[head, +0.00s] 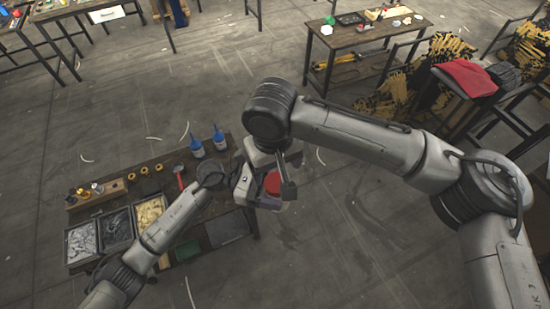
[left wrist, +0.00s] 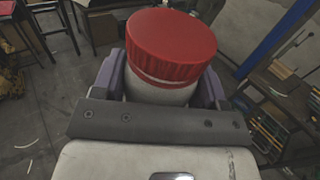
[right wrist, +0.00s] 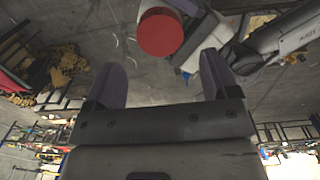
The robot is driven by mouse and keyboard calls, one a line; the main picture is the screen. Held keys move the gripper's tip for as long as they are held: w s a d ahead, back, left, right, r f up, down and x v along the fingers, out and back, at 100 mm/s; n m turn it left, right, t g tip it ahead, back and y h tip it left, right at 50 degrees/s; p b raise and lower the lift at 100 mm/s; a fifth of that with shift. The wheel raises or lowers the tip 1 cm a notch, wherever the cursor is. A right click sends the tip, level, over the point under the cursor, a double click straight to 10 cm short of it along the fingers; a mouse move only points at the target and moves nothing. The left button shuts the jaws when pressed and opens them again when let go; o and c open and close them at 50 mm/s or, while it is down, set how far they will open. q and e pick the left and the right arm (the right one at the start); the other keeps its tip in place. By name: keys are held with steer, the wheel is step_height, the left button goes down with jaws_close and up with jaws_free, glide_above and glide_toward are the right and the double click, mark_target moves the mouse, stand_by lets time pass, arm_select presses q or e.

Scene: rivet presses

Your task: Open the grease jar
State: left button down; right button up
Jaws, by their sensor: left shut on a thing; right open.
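The grease jar has a red ribbed lid (left wrist: 172,45) on a whitish body (left wrist: 155,92), with the lid on top in the left wrist view. My left gripper (left wrist: 162,84) is shut around the jar's body, below the lid. In the head view the red lid (head: 272,184) shows beside my right gripper (head: 284,180), partly covered by it. In the right wrist view my right gripper (right wrist: 162,62) is open and empty. The lid (right wrist: 160,33) lies just beyond its fingertips, apart from them.
A low workbench (head: 160,175) at left holds parts bins (head: 116,225), blue-capped bottles (head: 196,148) and a red-handled tool (head: 180,180). The jar is held near the bench's right end. Another table (head: 350,38) stands at the back; a red cloth (head: 466,77) lies at right. Open floor lies between.

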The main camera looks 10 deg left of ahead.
mark_target(277, 182)
steer(key=shift+d+f, duration=0.15)
steer(key=shift+f, duration=2.85)
steer(key=shift+c, duration=0.2)
steer(key=c, duration=0.9)
steer(key=n, duration=0.4)
steer(key=shift+n, duration=0.3)
steer(key=shift+r, duration=0.3)
steer(key=shift+r, duration=0.85)
steer(key=shift+r, duration=2)
